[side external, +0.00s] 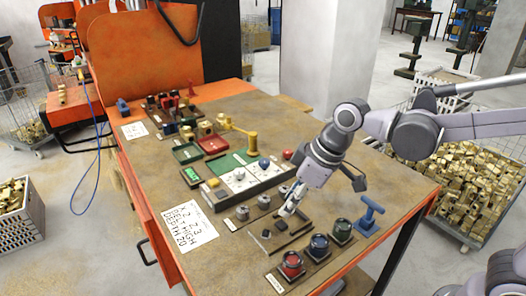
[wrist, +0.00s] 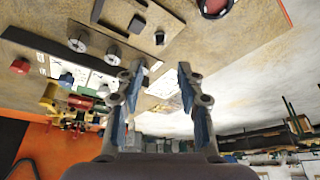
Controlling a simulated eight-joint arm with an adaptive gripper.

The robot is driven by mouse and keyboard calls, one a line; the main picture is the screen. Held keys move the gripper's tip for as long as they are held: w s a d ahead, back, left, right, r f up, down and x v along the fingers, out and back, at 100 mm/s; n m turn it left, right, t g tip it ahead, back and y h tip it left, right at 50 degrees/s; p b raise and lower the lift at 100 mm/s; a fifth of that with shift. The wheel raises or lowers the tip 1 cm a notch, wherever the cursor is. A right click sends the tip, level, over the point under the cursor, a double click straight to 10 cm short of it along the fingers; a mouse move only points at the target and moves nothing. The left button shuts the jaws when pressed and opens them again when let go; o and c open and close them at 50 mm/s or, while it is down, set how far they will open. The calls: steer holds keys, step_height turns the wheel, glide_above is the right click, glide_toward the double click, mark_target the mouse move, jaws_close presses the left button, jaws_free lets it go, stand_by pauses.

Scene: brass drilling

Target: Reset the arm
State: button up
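My gripper (side external: 290,205) hangs over the front right part of the workbench (side external: 240,115) in the side external view, just above a dark board with small black blocks (side external: 281,225). In the wrist view, its two blue-padded fingers (wrist: 158,92) are spread apart with nothing between them. My arm reaches in from the right and angles down toward the bench. I cannot tell whether the fingertips touch anything.
Red, blue and green round pots (side external: 319,245) stand at the front edge, beside a blue T-handled tool (side external: 369,215). Grey knobs (side external: 242,212), a white panel (side external: 240,179) and a handwritten sheet (side external: 186,223) lie left. Wire bins of brass parts (side external: 465,165) flank the bench.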

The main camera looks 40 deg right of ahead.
stand_by(0.3)
steer(key=s+d+m+t+h, duration=0.1)
steer(key=s+d+m, duration=0.2)
steer(key=d, duration=0.4)
steer(key=s+d+m+t+h, duration=0.1)
steer(key=s+d+m+t, duration=0.1)
steer(key=d, duration=0.4)
steer(key=shift+s+d+f+m+t, duration=0.35)
steer(key=shift+s+m, duration=0.55)
steer(key=shift+s, duration=0.35)
steer(key=shift+r, duration=0.1)
